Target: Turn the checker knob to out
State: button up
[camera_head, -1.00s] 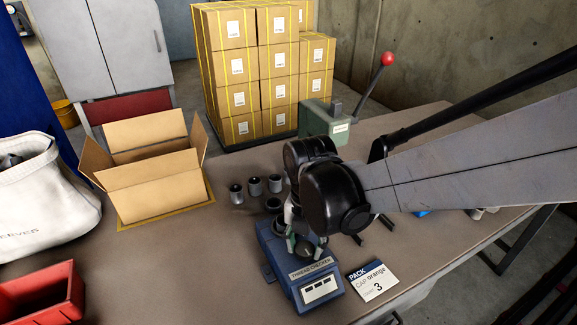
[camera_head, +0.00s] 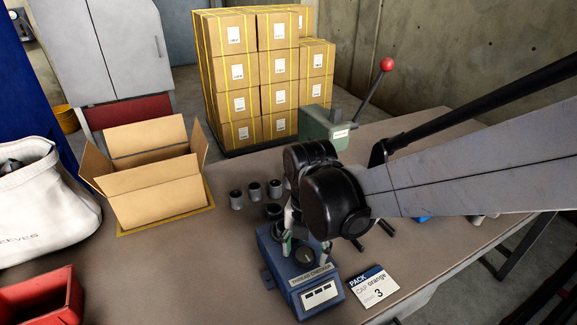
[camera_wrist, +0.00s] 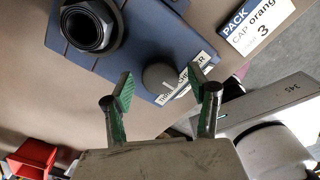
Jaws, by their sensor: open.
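The blue thread checker (camera_head: 299,268) stands on the table below my arm, with its label plate and white display at the front. A dark threaded socket or sleeve (camera_wrist: 90,28) sits on the checker at upper left in the wrist view. My gripper (camera_wrist: 166,90) is open, its two green-padded fingers on either side of the knob and apart from it in that view. In the head view my gripper (camera_head: 305,240) is partly hidden by my wrist.
A card reading "PACK CAP orange 3" (camera_head: 374,287) lies right of the checker. Several grey sleeves (camera_head: 254,192) stand behind it. An open carton (camera_head: 158,194), a red bin (camera_head: 40,297) and a white bag (camera_head: 40,205) are at left. A green press (camera_head: 325,126) stands behind.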

aim_at(307, 254)
notch_tip(307, 254, up, 12)
dwell(0.6)
jog(key=shift+f, duration=0.1)
jog(key=s+d+m+t, duration=0.3)
jog(key=d+m, duration=0.3)
jog(key=m, duration=0.9)
jog(key=s+d+m+t, duration=0.4)
jog(key=d+m, duration=0.2)
jog(key=m, duration=1)
jog(key=shift+d+p, duration=0.35)
jog(key=shift+p, duration=0.05)
